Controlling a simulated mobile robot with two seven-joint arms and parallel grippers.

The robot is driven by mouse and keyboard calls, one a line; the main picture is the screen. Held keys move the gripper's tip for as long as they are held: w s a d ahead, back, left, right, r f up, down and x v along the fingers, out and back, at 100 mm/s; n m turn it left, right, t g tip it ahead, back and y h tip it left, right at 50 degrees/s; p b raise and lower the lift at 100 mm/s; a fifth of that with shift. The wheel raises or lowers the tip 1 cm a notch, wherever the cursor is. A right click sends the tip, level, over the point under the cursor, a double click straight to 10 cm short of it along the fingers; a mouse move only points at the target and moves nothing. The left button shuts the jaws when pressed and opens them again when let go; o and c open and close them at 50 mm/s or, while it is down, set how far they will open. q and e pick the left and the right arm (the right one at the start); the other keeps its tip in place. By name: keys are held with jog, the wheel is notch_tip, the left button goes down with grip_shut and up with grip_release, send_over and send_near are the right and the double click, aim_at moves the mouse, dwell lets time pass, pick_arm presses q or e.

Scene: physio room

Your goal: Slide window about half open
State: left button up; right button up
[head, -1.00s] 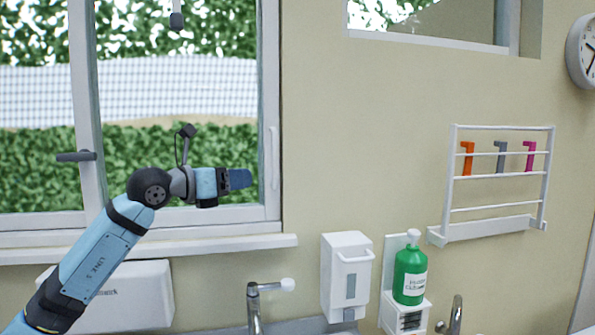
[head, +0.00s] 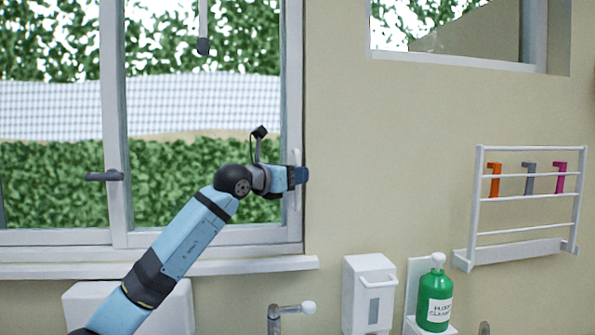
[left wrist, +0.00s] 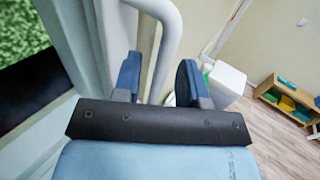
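The window (head: 115,215) has a white frame with two panes. Its right pane stands up against the right side of the frame. A white vertical bar handle (head: 297,207) is on that pane's right edge and also shows in the left wrist view (left wrist: 168,45). My left gripper (head: 302,175) is at the handle, partly covering its middle. In the left wrist view its two blue fingers (left wrist: 158,82) are apart, with the bar between them and a gap beside the right finger. My right gripper is not in view.
A dark lever (head: 104,176) is on the window's middle post. A sill (head: 200,268) runs below. A white dispenser (head: 369,292), a green bottle (head: 434,300) and a tap (head: 274,318) are lower right. A wall rack (head: 520,240) is farther right.

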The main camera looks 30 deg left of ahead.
pick_arm(q)
jog(key=shift+w+d, duration=0.15)
jog(key=shift+w, duration=0.4)
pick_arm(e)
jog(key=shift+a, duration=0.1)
pick_arm(q)
grip_shut()
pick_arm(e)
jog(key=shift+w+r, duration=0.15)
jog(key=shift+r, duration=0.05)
